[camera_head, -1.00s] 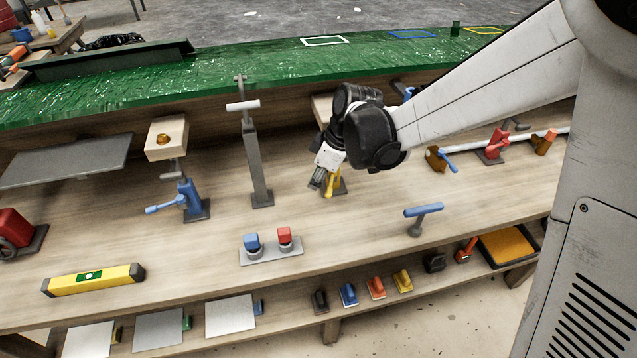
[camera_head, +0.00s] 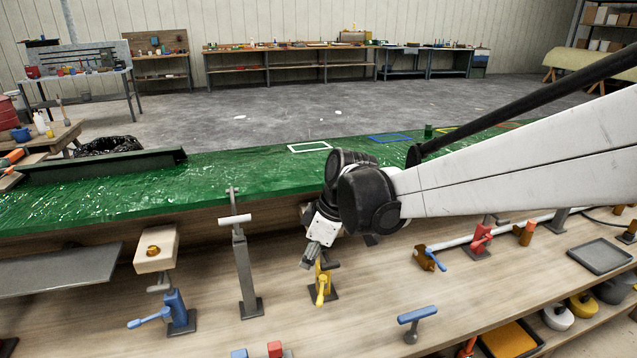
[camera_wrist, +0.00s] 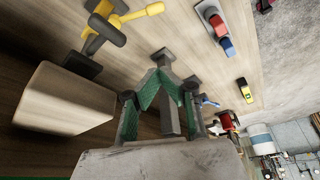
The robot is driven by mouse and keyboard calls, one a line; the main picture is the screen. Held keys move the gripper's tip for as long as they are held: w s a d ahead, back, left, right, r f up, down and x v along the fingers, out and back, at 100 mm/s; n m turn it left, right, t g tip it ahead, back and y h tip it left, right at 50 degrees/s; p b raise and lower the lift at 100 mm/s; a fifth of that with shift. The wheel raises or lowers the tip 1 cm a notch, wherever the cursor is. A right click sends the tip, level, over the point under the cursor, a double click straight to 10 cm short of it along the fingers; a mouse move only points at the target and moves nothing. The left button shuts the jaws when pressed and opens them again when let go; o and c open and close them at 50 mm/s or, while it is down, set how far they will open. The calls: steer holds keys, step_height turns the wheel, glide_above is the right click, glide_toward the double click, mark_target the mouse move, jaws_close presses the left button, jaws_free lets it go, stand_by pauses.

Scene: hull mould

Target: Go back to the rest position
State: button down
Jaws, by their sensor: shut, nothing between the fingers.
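My gripper (camera_head: 311,258) hangs from the black wrist over the wooden bench (camera_head: 180,335), just above and beside a yellow clamp (camera_head: 321,282). In the wrist view my gripper (camera_wrist: 163,78) has its green-padded fingers drawn together, with nothing visible between them. The yellow clamp is at the upper left of the wrist view (camera_wrist: 108,22), apart from the fingers.
A tall grey post clamp (camera_head: 242,270) stands left of my gripper. A blue clamp (camera_head: 176,310) and a wooden block (camera_head: 155,250) are farther left. A red clamp (camera_head: 480,240) is to the right. The green mould (camera_head: 240,175) runs behind my gripper.

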steer(key=s+d+r+m+t+h, duration=0.2)
steer(key=s+d+m, duration=0.6)
steer(key=d, duration=0.4)
steer(key=s+d+r+m+t+h, duration=0.2)
steer(key=s+d+r+m+t, duration=0.2)
steer(key=s+d+m, duration=0.3)
steer(key=s+d, duration=0.4)
steer(key=d, duration=0.1)
steer(key=shift+s+m, duration=0.2)
steer(key=shift+m, duration=0.2)
steer(key=shift+d, duration=0.1)
